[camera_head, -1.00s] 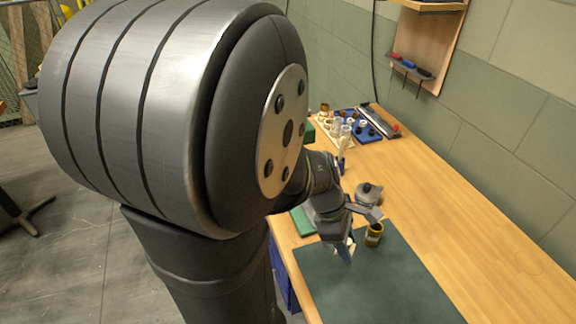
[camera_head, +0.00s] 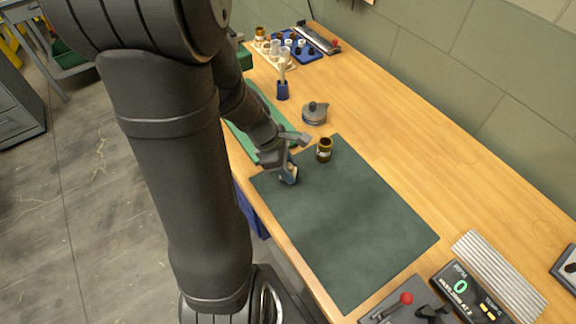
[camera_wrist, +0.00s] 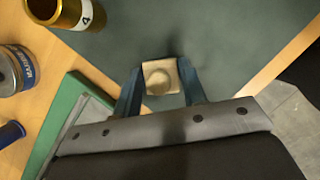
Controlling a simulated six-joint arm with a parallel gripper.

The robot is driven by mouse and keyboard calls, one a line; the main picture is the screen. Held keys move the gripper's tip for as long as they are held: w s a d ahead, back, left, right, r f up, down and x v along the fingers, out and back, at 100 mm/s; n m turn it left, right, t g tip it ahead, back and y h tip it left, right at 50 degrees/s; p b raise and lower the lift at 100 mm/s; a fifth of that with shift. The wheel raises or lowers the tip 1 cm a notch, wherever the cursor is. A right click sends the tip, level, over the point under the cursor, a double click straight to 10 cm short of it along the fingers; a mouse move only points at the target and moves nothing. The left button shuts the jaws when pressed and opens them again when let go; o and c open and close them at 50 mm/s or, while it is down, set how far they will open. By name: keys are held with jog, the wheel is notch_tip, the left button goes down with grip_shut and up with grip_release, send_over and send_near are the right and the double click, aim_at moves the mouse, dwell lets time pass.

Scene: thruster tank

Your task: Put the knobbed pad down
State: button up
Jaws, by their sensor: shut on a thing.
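The knobbed pad (camera_wrist: 160,68) is a small pale beige square with a round knob, seen in the wrist view. My gripper (camera_wrist: 162,84) is shut on it, with one blue finger at each side. In the head view my gripper (camera_head: 289,177) is low over the near left corner of the dark green mat (camera_head: 345,235). The pad is mostly hidden there. I cannot tell whether the pad touches the mat.
A brass cylinder (camera_head: 324,151) marked 4 (camera_wrist: 86,12) stands on the mat beside my gripper. A grey lidded pot (camera_head: 314,114) stands behind it. A green strip (camera_wrist: 62,118) lies to the left. The mat's middle and right are clear.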

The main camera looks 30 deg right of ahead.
jog(key=shift+f, duration=0.1)
jog(key=o, duration=1)
jog(key=shift+o, duration=0.2)
jog(key=v, duration=1.2)
jog(key=x, duration=1.2)
jog(key=shift+r, duration=0.7)
